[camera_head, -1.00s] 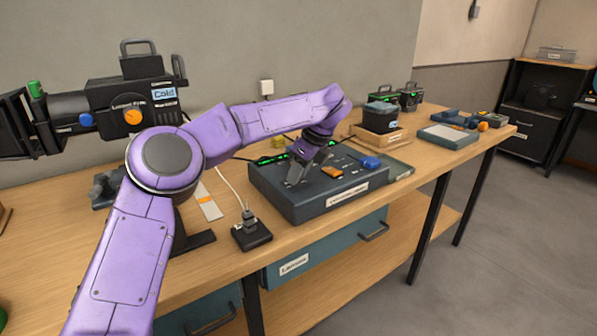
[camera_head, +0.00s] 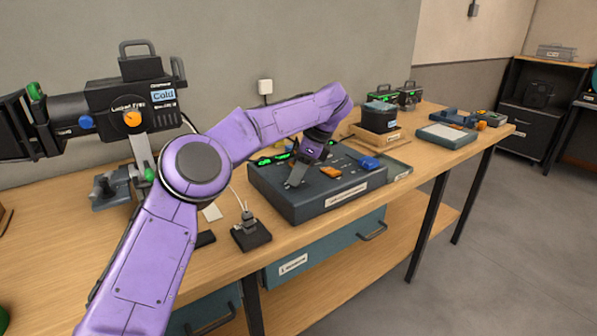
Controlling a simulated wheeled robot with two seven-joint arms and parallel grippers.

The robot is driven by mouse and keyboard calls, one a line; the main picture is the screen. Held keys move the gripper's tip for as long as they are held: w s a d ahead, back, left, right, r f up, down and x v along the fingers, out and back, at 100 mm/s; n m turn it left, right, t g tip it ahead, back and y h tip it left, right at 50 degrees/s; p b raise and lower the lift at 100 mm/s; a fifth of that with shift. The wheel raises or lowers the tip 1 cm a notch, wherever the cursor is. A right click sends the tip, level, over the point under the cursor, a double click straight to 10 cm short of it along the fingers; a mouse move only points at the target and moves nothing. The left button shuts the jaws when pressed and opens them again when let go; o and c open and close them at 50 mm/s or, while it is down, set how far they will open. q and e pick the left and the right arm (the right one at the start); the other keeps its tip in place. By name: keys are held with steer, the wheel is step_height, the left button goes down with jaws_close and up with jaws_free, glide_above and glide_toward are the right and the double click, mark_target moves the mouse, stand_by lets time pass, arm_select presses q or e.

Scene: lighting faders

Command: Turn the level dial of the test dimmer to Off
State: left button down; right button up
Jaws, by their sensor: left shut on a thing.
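A dark lighting console (camera_head: 300,207) sits on the bench, with an orange cap (camera_head: 331,171), a blue cap (camera_head: 369,162) and small controls on top. My left gripper (camera_head: 294,181) points down at the left part of the console's top. It is shut on a small control there, which the fingers hide. I cannot read a dial's setting or tell which control is the test dimmer's level dial. My right gripper is not in view.
A black spotlight (camera_head: 115,112) with an orange knob (camera_head: 132,119) stands at the left. A small black box with a plug-like top (camera_head: 251,234) sits near the front edge. Dark cases (camera_head: 379,118) and trays (camera_head: 447,136) stand farther right.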

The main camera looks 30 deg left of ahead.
arm_select(q)
steer(key=shift+f, duration=0.15)
steer(key=c, duration=0.8)
jaws_free()
steer(key=shift+s+a, duration=0.1)
steer(key=shift+a, duration=0.05)
steer(key=shift+c, duration=0.2)
steer(key=p+v, duration=0.5)
steer(key=v, duration=0.5)
steer(key=shift+r, duration=0.3)
steer(key=shift+r, duration=0.1)
